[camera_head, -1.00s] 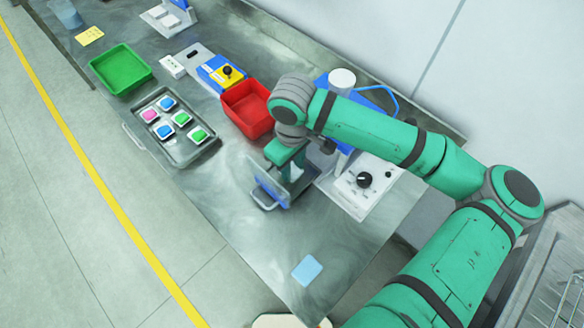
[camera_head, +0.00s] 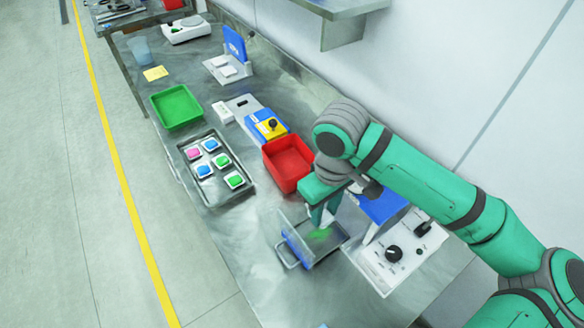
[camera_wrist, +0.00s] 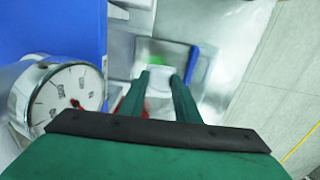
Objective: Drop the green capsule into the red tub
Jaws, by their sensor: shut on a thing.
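My gripper (camera_head: 325,218) points down at the clear open container with a blue edge and a handle (camera_head: 288,255), in front of the console. A small green patch (camera_head: 320,234), which looks like the green capsule, shows blurred right at my fingertips. In the wrist view my gripper's fingers (camera_wrist: 160,75) are close together around a pale greenish thing, partly hidden. My gripper is shut on it. Whether it touches the container floor I cannot tell. The red tub (camera_head: 284,180) stands up and left of my gripper in the head view and looks empty.
A white console with a black knob (camera_head: 394,254) stands right of the container. A round dial (camera_wrist: 76,96) is close on the left in the wrist view. A grey tray (camera_head: 211,201) with several coloured-top pieces and a green tub (camera_head: 177,122) lie to the left.

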